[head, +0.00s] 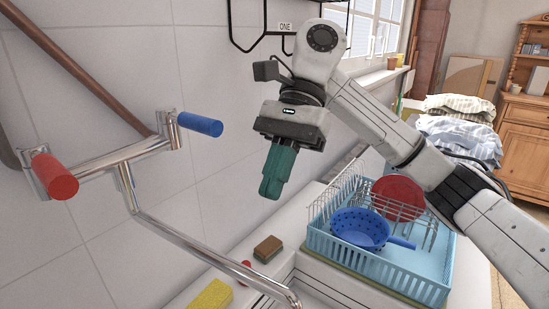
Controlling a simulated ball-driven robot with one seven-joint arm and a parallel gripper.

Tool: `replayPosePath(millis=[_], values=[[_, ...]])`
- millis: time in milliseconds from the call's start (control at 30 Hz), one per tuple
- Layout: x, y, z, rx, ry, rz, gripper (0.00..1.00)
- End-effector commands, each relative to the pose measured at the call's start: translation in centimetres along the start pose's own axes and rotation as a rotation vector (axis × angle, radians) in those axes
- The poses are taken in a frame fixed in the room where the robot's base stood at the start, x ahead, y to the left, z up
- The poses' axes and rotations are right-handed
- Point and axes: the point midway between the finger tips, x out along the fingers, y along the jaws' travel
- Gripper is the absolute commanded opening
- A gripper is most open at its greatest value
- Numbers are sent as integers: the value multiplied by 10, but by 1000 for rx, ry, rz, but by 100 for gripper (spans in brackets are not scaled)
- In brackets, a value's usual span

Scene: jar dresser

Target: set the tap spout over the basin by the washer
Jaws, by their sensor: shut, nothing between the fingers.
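The tap is on the tiled wall at the left of the head view, with a red handle (54,176) and a blue handle (200,124). Its long chrome spout (187,244) runs from below the handles down and right to the bottom edge. My gripper (269,192) hangs above and right of the spout, green fingers pointing down, shut and empty. It is apart from the tap. The basin and the washer cannot be clearly made out; the spout's end is near the bottom edge.
A brown sponge (268,249) and a yellow sponge (211,297) lie on the white ledge below my gripper. A light blue dish rack (376,264) holds a blue colander (360,229) and a red plate (398,196). A black wire shelf (243,40) is on the wall above.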

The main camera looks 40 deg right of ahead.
Motion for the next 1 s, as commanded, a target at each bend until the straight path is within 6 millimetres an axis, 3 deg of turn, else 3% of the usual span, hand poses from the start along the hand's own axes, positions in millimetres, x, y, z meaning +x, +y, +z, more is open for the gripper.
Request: replayPosePath(millis=[267, 500, 1000], values=[[52, 1, 2, 0, -4, 0, 0], [77, 0, 22, -2, -1, 1, 0], [86, 0, 26, 1, 0, -1, 0]])
